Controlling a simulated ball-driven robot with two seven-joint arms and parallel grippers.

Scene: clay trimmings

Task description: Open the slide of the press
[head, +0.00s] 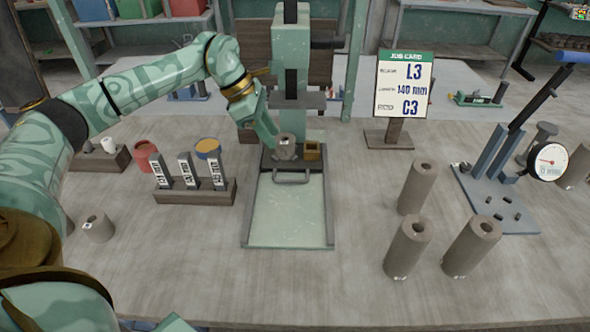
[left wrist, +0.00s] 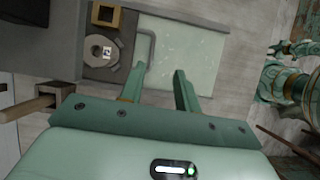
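The press (head: 290,60) is a green column standing at the middle back of the table. Its dark slide (head: 268,163) sits at the rear end of a pale green bed (head: 290,215), which is bare in front. A grey bar handle (head: 292,180) is on the slide's front edge; it also shows in the left wrist view (left wrist: 151,45). A grey round die (head: 285,147) and a brass square block (head: 312,151) rest on the slide. My left gripper (head: 271,138) is above the slide; in the left wrist view (left wrist: 158,70) its fingers are apart and empty, near the handle. My right gripper is not visible.
A rack of labelled pieces (head: 195,192) stands left of the bed. Several grey clay cylinders (head: 418,187) stand to the right, near a blue-grey lever stand with a gauge (head: 547,162). A job card (head: 403,85) stands behind.

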